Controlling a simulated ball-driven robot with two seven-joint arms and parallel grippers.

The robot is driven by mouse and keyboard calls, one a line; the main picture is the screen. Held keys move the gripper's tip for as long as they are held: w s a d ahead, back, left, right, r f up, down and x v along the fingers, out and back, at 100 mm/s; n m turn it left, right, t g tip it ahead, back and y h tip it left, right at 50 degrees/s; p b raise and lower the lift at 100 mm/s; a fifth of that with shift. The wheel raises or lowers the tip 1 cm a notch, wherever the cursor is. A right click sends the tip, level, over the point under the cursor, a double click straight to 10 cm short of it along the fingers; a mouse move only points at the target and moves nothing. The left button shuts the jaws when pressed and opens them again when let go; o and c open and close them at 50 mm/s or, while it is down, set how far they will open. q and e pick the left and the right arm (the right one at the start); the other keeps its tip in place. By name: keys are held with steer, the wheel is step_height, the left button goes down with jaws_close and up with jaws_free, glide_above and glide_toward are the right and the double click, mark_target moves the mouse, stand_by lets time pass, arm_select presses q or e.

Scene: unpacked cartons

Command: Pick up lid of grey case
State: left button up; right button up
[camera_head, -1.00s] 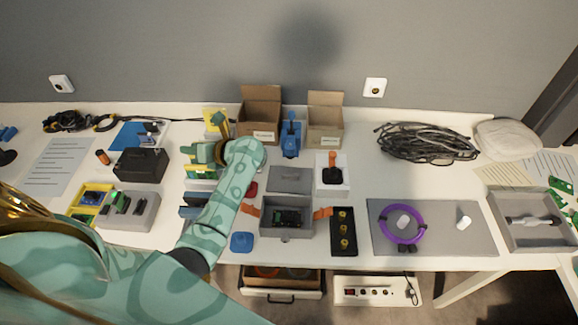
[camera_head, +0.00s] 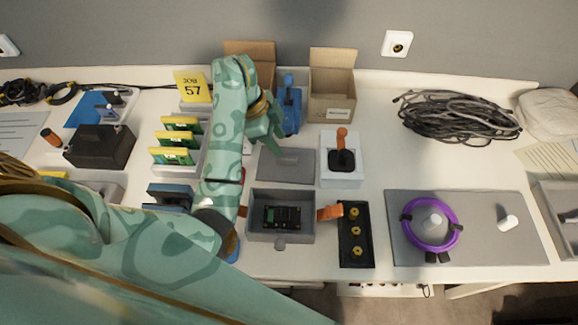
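The grey case (camera_head: 297,233) stands open near the front middle of the table, with a dark green circuit board inside and orange latches at its sides. Its flat grey lid (camera_head: 299,167) lies on the table just behind it. My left gripper (camera_head: 276,137) is above the back left edge of the lid, pointing down and to the right. Whether its fingers are apart or touch the lid I cannot tell. My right gripper is not in view.
An orange-handled joystick on a white base (camera_head: 341,160) stands right of the lid. A blue device (camera_head: 289,108) and cardboard boxes (camera_head: 332,88) stand behind. A black tray (camera_head: 355,235) with brass parts lies right of the case.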

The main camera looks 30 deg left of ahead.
mark_target(286, 158)
arm_select(q)
steer(key=shift+d+f, duration=0.15)
steer(key=shift+f, duration=0.25)
steer(key=b+x, duration=0.2)
steer(key=x, duration=0.1)
steer(key=s+b+x, duration=0.1)
steer(key=shift+w+f, duration=0.1)
steer(key=shift+f, duration=0.35)
steer(key=shift+w+d+f, duration=0.15)
steer(key=shift+d+f, duration=0.05)
steer(key=shift+r, duration=0.1)
steer(key=shift+c, duration=0.6)
steer(key=c, duration=0.5)
jaws_close()
